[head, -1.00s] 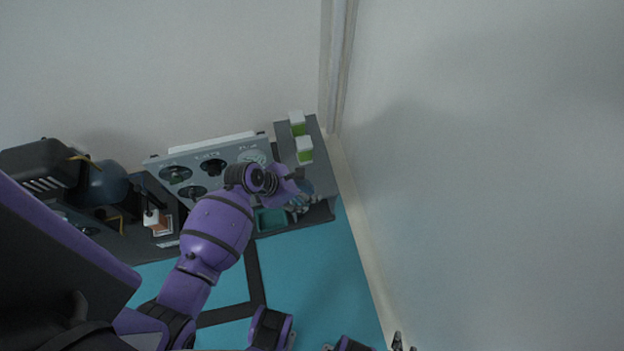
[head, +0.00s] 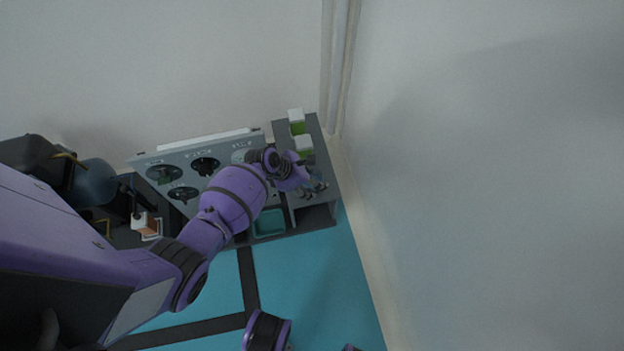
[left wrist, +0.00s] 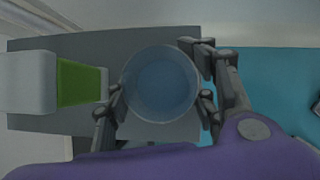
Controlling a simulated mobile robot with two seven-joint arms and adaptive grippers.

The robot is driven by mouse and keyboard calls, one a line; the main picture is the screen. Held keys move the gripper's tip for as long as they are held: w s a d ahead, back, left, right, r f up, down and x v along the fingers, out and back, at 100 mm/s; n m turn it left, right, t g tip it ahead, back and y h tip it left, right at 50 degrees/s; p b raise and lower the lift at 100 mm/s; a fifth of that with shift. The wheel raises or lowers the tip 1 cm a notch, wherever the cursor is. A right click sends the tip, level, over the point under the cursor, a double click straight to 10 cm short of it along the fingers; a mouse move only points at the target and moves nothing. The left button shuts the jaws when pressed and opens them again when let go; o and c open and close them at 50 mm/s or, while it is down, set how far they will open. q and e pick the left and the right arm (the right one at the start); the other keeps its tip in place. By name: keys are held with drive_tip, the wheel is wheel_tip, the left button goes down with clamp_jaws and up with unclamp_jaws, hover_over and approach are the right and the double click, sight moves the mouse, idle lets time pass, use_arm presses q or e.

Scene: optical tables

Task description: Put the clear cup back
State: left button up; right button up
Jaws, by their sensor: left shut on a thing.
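The clear cup (left wrist: 160,84) looks round and bluish in the left wrist view, seen from above. My left gripper (left wrist: 161,97) is shut on it, with fingers on both sides. Beneath it shows a grey surface (left wrist: 92,44); whether the cup touches that surface I cannot tell. In the head view my left gripper (head: 314,187) is over the front part of the grey shelf unit (head: 321,160), and the cup is hard to make out there. My right gripper does not show.
Two white-and-green containers, a farther one (head: 297,121) and a nearer one (head: 304,145), stand on the shelf top, close to my gripper. A grey panel with dials (head: 222,172) is to the left, a teal bin (head: 268,224) below. A wall (head: 480,180) rises at the right.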

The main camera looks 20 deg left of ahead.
use_arm(q)
drive_tip(key=shift+w+r, duration=0.1)
drive_tip(key=shift+r, duration=0.05)
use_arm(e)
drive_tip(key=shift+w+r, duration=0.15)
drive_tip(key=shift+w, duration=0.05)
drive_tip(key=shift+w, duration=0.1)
use_arm(q)
drive_tip(key=shift+f, duration=0.2)
drive_tip(key=o, duration=1)
drive_tip(key=shift+o, duration=1.4)
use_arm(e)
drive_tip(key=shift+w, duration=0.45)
use_arm(q)
drive_tip(key=shift+r, duration=0.1)
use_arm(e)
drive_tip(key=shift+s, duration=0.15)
